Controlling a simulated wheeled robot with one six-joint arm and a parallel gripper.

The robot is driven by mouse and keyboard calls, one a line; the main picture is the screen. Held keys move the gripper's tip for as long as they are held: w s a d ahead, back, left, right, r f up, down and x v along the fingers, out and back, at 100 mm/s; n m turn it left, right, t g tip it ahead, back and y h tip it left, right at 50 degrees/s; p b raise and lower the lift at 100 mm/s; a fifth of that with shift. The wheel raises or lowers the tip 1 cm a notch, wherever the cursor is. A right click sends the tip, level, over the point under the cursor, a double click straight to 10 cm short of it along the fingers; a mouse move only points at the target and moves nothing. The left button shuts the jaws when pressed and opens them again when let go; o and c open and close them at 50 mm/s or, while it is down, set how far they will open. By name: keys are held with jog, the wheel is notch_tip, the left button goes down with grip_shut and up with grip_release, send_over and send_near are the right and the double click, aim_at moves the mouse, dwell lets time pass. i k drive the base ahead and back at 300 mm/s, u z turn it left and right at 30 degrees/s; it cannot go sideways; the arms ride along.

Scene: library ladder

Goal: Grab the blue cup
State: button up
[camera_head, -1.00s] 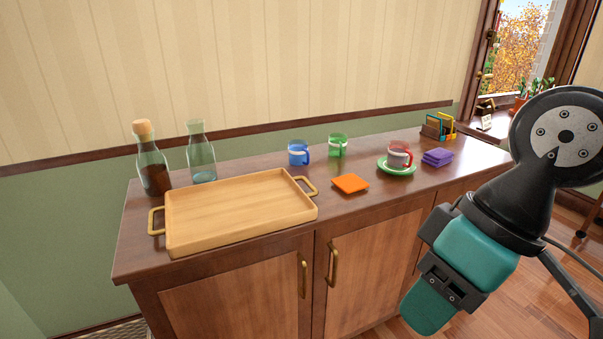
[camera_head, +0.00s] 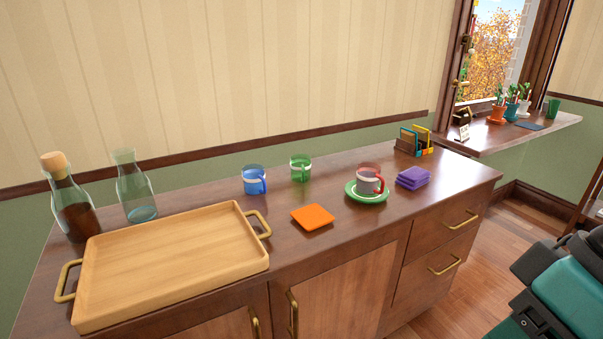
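The blue cup (camera_head: 254,181) is a see-through blue mug with a pale band. It stands upright on the dark wooden cabinet top (camera_head: 345,240), with its handle turned to the right and front. It is behind the tray and just left of a green cup (camera_head: 300,168). Nothing covers it. Part of my arm shows at the lower right edge, well away from the cup. My gripper is outside the picture.
A wooden tray (camera_head: 170,258) with brass handles fills the cabinet's left front. Two glass bottles, one corked (camera_head: 69,200) and one open (camera_head: 135,190), stand behind it. An orange coaster (camera_head: 313,217), a red cup (camera_head: 369,179) on a green saucer (camera_head: 352,194) and purple coasters (camera_head: 413,178) are to the right.

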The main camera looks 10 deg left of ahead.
aim_at(254, 183)
jog(key=z, duration=0.2)
jog(key=i, duration=0.7)
jog(key=u, duration=0.8)
jog(key=i, duration=0.6)
jog(key=u, duration=0.7)
